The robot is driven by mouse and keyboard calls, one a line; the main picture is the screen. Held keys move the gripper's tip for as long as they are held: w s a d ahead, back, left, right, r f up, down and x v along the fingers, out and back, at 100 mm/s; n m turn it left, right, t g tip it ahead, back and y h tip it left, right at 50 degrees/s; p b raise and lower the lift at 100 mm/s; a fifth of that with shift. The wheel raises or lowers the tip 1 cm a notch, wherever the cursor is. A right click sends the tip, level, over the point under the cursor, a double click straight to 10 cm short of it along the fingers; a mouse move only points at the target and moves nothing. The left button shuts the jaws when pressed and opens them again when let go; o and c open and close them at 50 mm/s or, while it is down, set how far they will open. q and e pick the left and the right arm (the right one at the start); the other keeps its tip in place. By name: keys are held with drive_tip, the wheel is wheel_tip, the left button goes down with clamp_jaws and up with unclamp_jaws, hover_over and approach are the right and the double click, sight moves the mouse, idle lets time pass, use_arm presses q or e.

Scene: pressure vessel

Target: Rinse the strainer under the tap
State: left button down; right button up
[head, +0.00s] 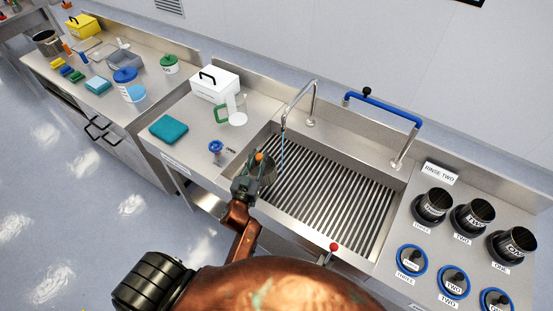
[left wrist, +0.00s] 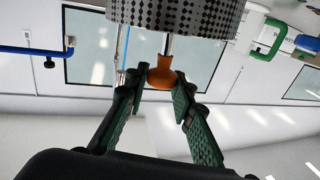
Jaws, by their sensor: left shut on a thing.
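In the head view my left gripper (head: 250,178) is over the left side of the sink (head: 330,200). It is shut on the orange handle end of the strainer (head: 268,172). In the left wrist view the orange end (left wrist: 160,74) sits between the green finger pads (left wrist: 163,100), with the strainer's perforated metal wall (left wrist: 175,14) above. The tap (head: 300,100) arches over the sink's back left. A thin blue stream (head: 283,150) falls from it, close beside the strainer. I cannot tell whether it touches the strainer. My right gripper is not in view.
A "RINSE TWO" sign (head: 441,173) stands right of the sink, behind several dark labelled cups (head: 432,207) and blue-rimmed round items (head: 412,258). A blue bar (head: 385,108) rises behind the sink. A red knob (head: 334,247) is at its front edge. A teal cloth (head: 168,129) lies left.

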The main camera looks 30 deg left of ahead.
use_arm(q)
drive_tip(key=s+a+r+p, duration=0.2)
drive_tip(key=s+r+p, duration=0.2)
drive_tip(key=shift+p, duration=0.3)
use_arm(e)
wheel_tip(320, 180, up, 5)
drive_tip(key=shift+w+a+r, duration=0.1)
use_arm(q)
drive_tip(key=shift+s, duration=0.1)
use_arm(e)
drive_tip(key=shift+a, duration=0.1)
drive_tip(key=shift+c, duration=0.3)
